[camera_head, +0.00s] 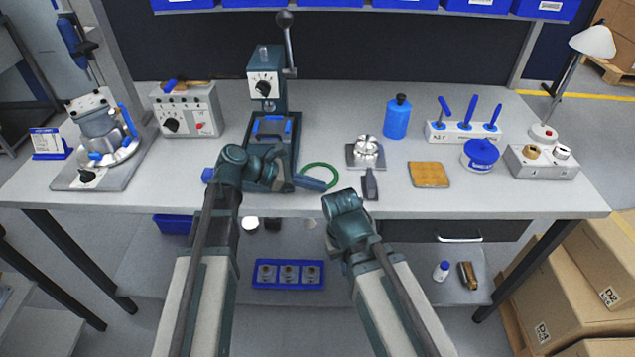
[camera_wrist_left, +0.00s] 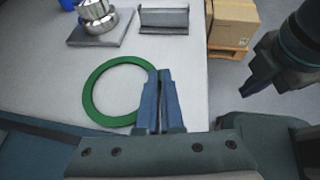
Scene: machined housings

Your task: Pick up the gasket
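The gasket is a thin green ring (camera_head: 334,172) near the front edge of the workbench, right of the press. In the left wrist view the gasket (camera_wrist_left: 91,91) lies left of the fingers. My left gripper (camera_head: 326,186) reaches across from the left to the gasket's front side. In the left wrist view its blue fingers (camera_wrist_left: 160,75) are close together and cover the gasket's right edge. I cannot tell if the band is between them. The gasket looks flat at bench level. My right arm ends at the bench front; its fingers are not visible.
A machined housing (camera_head: 366,147) on a plate stands right of the gasket, with a dark grey block (camera_head: 370,186) in front. A tan pad (camera_head: 429,175), blue bottle (camera_head: 397,119) and press (camera_head: 266,85) are also near.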

